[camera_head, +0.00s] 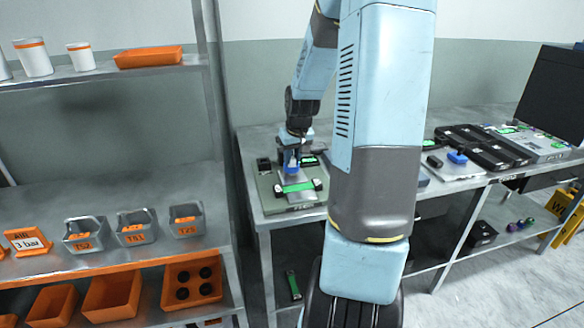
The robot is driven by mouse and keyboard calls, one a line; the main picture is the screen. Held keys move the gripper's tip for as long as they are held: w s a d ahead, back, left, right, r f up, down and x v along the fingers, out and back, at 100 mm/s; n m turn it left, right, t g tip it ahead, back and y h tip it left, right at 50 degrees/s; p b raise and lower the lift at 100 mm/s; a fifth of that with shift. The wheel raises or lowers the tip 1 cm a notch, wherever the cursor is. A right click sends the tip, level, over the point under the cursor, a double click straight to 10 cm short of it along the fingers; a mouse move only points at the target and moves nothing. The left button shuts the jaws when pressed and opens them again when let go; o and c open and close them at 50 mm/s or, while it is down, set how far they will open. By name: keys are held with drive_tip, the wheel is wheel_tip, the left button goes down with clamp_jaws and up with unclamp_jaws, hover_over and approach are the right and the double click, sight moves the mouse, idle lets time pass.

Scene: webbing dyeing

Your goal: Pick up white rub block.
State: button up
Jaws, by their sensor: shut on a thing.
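My gripper (292,165) is at the far left part of the workbench, low over a grey-green fixture plate (268,200). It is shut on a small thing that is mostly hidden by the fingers. I take it to be the white rub block, but its outline and colour are too small to tell. A bright green strip (298,187) with dark clamps at both ends lies on the plate just in front of the gripper. I cannot tell whether the held thing touches the plate.
A shelf rack (110,180) with grey bins and orange trays stands close on the left. On the bench to the right are black cases (480,150), a blue-topped item (457,157) and a dark monitor (553,92). My arm hides the bench's middle.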

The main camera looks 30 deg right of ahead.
clamp_jaws()
